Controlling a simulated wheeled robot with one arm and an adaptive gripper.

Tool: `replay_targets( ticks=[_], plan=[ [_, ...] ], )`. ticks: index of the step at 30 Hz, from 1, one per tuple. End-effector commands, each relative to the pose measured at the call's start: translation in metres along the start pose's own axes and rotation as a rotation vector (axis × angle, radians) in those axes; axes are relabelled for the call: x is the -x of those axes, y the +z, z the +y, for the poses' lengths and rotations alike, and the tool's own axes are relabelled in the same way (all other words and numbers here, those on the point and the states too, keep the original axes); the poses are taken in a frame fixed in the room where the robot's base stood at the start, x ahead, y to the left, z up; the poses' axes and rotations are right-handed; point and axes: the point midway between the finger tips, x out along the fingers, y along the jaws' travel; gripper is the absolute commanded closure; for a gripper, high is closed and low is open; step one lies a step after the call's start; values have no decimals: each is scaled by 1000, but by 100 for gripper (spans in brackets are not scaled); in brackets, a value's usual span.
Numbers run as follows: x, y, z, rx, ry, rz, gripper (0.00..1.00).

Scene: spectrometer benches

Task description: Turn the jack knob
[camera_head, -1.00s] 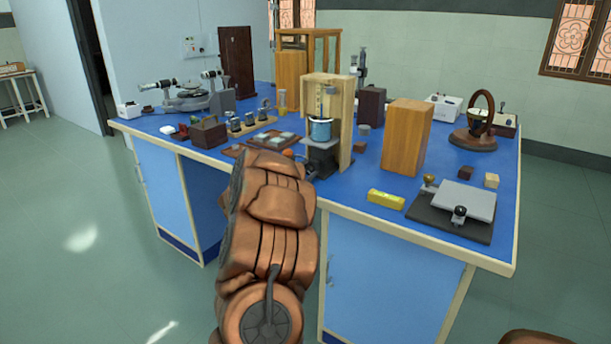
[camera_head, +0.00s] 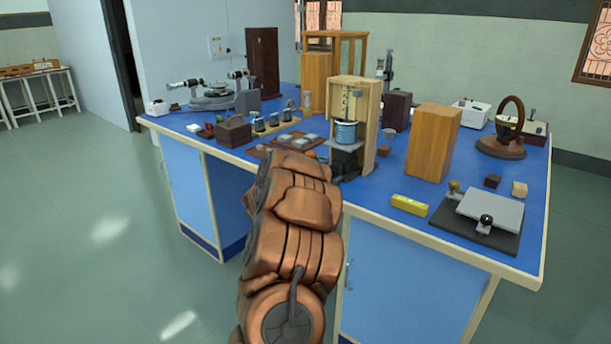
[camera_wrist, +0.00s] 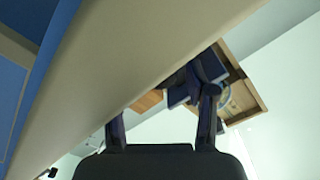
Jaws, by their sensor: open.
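The jack (camera_head: 346,163) is a small dark stand under a blue pot (camera_head: 345,133) in an open wooden frame (camera_head: 369,112), near the front of the blue bench. Its knob cannot be made out clearly. In the head view my arm hides my gripper. In the wrist view my gripper (camera_wrist: 162,116) is open, its two dark fingers apart with nothing seen between them. The dark jack (camera_wrist: 190,82) shows beyond the fingertips, partly behind the right finger; contact cannot be told. The wooden frame (camera_wrist: 245,95) is behind it at right.
The bench's pale edge (camera_wrist: 130,85) crosses the wrist view close to my fingers. A tray of small pieces (camera_head: 268,152) lies left of the frame. A wooden block (camera_head: 433,143), yellow level (camera_head: 409,205) and dark plate (camera_head: 470,228) stand to the right.

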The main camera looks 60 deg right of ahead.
Motion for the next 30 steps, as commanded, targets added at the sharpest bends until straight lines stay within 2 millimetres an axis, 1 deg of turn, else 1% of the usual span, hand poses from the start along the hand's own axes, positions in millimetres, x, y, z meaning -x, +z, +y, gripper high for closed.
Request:
replay_targets(
  ticks=[1, 8, 30],
  plan=[
    [0, 2, 2, 1, 5, -3, 38],
    [0, 0, 1, 49, 5, -4, 38],
    [0, -1, 0, 504, 3, -3, 38]
  ],
)
